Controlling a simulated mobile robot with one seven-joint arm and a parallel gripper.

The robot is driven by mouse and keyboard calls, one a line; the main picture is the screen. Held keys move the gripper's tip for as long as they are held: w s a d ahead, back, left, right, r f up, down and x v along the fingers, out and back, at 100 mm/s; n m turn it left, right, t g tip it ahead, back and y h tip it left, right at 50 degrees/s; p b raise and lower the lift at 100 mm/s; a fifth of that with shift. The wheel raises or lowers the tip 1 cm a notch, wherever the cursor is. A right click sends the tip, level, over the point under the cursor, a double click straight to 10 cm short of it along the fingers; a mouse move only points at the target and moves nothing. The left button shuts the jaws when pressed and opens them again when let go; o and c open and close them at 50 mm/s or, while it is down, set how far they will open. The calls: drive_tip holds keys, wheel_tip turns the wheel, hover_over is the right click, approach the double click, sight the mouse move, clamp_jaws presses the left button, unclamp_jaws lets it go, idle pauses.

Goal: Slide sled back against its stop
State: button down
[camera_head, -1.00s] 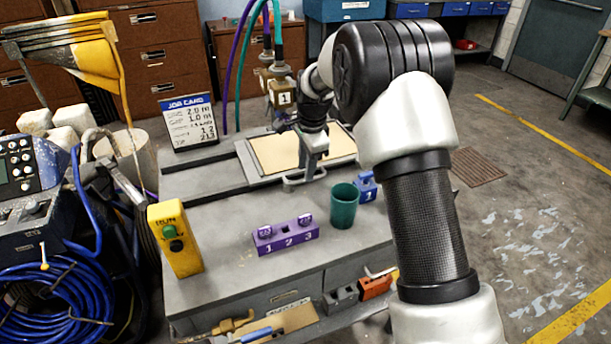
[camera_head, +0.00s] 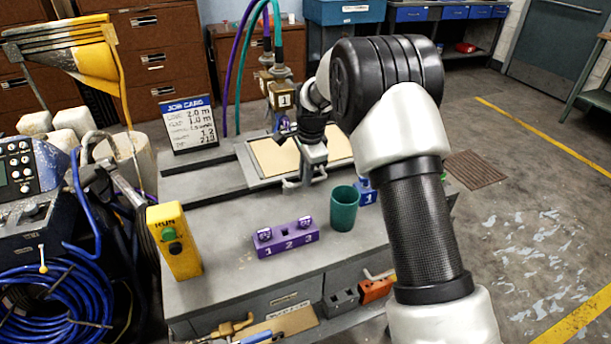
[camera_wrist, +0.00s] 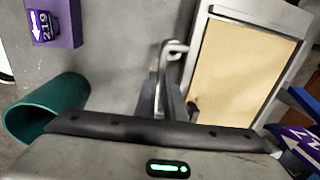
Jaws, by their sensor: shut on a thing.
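The sled (camera_head: 256,172) is a grey framed plate with a tan sheet (camera_head: 272,158), lying on rails across the back of the grey bench. It also fills the upper right of the wrist view (camera_wrist: 237,62). A pale loop handle (camera_head: 289,184) sticks out from its front edge. My gripper (camera_head: 312,178) points down at this handle and is shut on it; in the wrist view its fingers (camera_wrist: 166,92) meet the handle (camera_wrist: 175,48). My arm hides the sled's right side. I cannot make out the stop or any gap to it.
A green cup (camera_head: 344,210) stands just in front of my gripper, with a blue block (camera_head: 366,192) beside it. A purple numbered block (camera_head: 285,239) and a yellow RUN box (camera_head: 175,240) stand nearer the front. A job card (camera_head: 189,125) and hosed valves (camera_head: 281,92) are behind.

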drive_tip(key=shift+a, duration=0.15)
drive_tip(key=s+a+p, duration=0.1)
drive_tip(key=s+a, duration=0.2)
drive_tip(key=a, duration=0.4)
drive_tip(key=s+a+p, duration=0.1)
drive_tip(key=s+a, duration=0.2)
drive_tip(key=a, duration=0.4)
drive_tip(key=s+a+p, duration=0.1)
drive_tip(key=s+a, duration=0.2)
drive_tip(key=a, duration=0.5)
drive_tip(key=shift+s, duration=0.15)
drive_tip(key=shift+a, duration=0.15)
drive_tip(key=c, duration=1.8)
unclamp_jaws()
drive_tip(key=shift+s, duration=0.1)
drive_tip(key=shift+c, duration=0.2)
drive_tip(key=shift+r, duration=0.3)
wheel_tip(320, 180, up, 17)
drive_tip(key=s+d+p, duration=0.1)
drive_tip(key=s+p, duration=0.1)
drive_tip(key=shift+s+d+f, duration=0.15)
drive_tip(key=shift+s+f, duration=0.05)
drive_tip(key=shift+s, duration=0.2)
